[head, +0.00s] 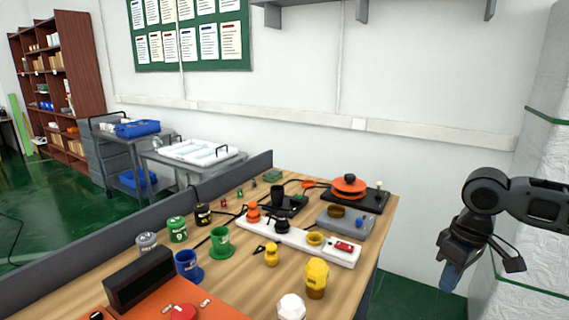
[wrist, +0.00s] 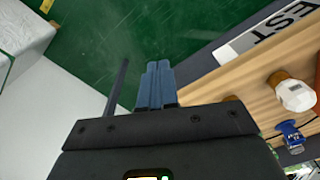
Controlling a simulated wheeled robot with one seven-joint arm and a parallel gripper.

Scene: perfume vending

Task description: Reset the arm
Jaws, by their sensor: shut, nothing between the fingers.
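My gripper (head: 450,278) hangs at the right of the head view, beyond the right edge of the wooden table, with its blue fingers pointing down. In the wrist view my gripper (wrist: 157,84) shows its two blue fingers side by side and touching, with nothing between them. The green floor lies beyond the fingertips. My gripper is apart from the table and everything on it.
The wooden table (head: 381,217) holds several cups, jars and a white station (head: 300,243). A yellow bottle (head: 316,279) and a white-capped bottle (head: 291,306) stand near its right edge. A white textured block (head: 540,240) stands close right of my gripper.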

